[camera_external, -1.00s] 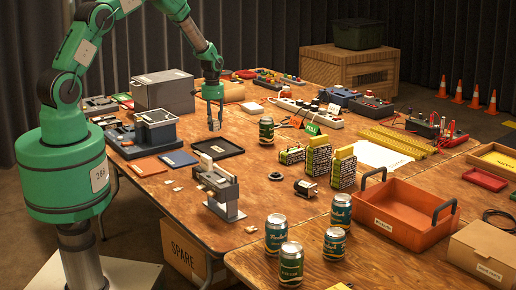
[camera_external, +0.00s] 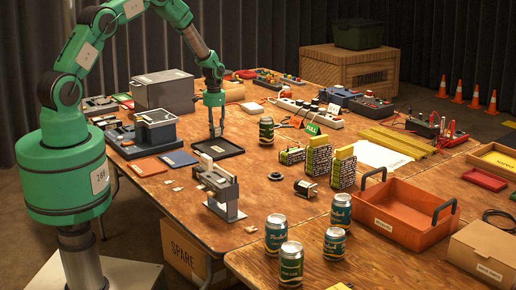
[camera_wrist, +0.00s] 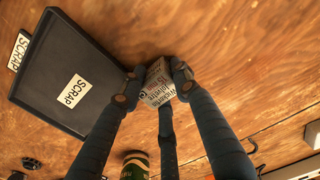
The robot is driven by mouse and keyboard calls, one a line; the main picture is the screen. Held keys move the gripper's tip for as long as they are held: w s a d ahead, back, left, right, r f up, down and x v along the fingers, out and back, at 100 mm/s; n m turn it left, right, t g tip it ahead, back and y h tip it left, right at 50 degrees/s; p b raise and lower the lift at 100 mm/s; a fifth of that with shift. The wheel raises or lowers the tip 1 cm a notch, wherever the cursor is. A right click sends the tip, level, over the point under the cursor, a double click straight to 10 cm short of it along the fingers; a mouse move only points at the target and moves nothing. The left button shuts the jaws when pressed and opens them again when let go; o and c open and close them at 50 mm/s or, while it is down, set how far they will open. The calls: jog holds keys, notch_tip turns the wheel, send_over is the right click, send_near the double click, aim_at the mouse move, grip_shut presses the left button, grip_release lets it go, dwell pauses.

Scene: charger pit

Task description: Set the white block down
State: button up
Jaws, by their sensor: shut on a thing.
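My gripper (camera_external: 216,134) points down just behind the black tray in the external view. In the wrist view its fingers (camera_wrist: 155,84) are closed around a small white block (camera_wrist: 157,86) with dark print on its faces. The block is beside the right side of the black SCRAP tray (camera_wrist: 45,101), outside its rim, over bare wood. The tray also shows in the external view (camera_external: 229,148). I cannot tell whether the block touches the table. In the external view the block is too small to make out.
A dark green can (camera_external: 266,130) stands to the right of my gripper; it shows at the bottom of the wrist view (camera_wrist: 135,165). A power strip (camera_external: 306,108) lies farther right. A blue panel (camera_external: 178,158) and a grey clamp-like stand (camera_external: 222,190) are nearer.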

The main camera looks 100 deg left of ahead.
aim_at(215, 127)
jog(key=shift+f, duration=0.15)
jog(key=o, duration=1.2)
jog(key=shift+c, duration=0.2)
notch_tip(215, 127, up, 12)
jog(key=p, duration=0.1)
jog(key=shift+r, duration=0.2)
dwell(0.4)
